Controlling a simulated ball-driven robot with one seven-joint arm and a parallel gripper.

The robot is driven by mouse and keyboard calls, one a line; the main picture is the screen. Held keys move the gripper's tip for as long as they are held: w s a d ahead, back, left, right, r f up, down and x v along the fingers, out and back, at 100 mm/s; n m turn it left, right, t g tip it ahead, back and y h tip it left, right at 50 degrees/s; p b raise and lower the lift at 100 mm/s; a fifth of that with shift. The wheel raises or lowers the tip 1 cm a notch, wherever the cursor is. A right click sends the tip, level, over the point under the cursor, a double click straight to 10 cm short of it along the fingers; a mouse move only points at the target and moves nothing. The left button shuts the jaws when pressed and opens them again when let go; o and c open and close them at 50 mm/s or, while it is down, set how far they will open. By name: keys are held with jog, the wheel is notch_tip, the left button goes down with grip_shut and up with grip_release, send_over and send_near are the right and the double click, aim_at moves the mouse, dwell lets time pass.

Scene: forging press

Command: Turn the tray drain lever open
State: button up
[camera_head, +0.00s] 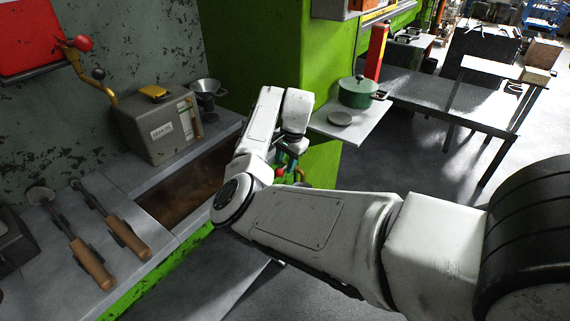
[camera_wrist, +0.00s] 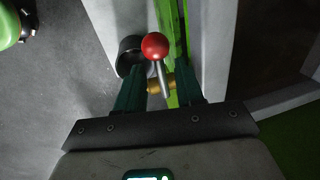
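The drain lever is a metal stem with a red ball knob (camera_wrist: 155,46) on a brass fitting (camera_wrist: 160,86). In the wrist view it stands between the two dark green fingers of my gripper (camera_wrist: 160,92). The fingers are apart, with gaps to the stem on both sides; whether either touches the brass I cannot tell. In the head view the red knob (camera_head: 281,172) and a bit of brass (camera_head: 299,175) show small below my wrist, partly hidden by my arm. The tray (camera_head: 180,190) is a brown-bottomed recess in the grey bench.
Two wooden-handled tools (camera_head: 88,255) lie on the bench. A green pot (camera_head: 357,92) stands on a side shelf (camera_head: 350,130). A black cylinder (camera_wrist: 130,55) is left of the lever.

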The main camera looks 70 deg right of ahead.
jog(key=shift+w+f, duration=0.1)
jog(key=shift+f, duration=0.45)
grip_shut()
dwell(1.1)
